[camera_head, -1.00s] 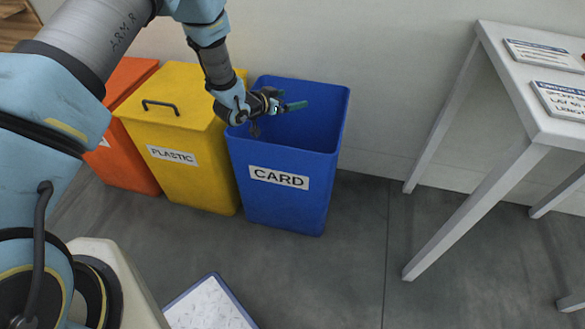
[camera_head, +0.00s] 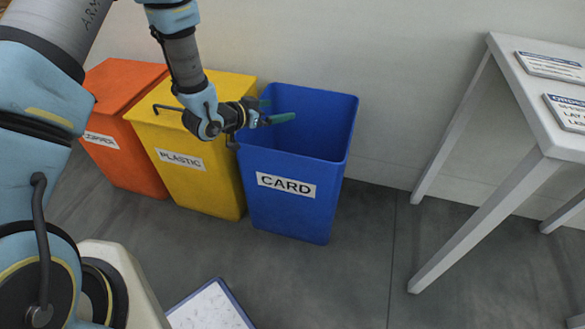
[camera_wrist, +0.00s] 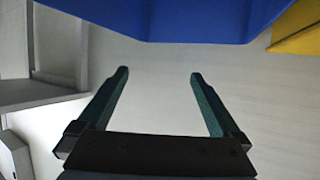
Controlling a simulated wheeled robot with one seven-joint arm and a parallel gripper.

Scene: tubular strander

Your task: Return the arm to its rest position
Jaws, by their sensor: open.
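My gripper (camera_head: 281,111) is at the left rim of the open blue bin labelled CARD (camera_head: 283,215) in the head view, with its fingers pointing right over the bin's opening. In the wrist view my gripper (camera_wrist: 158,74) shows two green fingers set wide apart with nothing between them. The blue bin (camera_wrist: 170,18) fills the top of that view, and pale wall lies behind the fingers. My forearm hangs down in front of the yellow bin (camera_head: 215,190). The inside of the blue bin is only partly visible.
An orange bin (camera_head: 125,165) stands left of the yellow PLASTIC bin. A white table (camera_head: 530,100) with printed signs (camera_head: 549,66) stands at the right. A framed white panel (camera_head: 210,310) is on the floor at the bottom. Grey floor between bins and table is clear.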

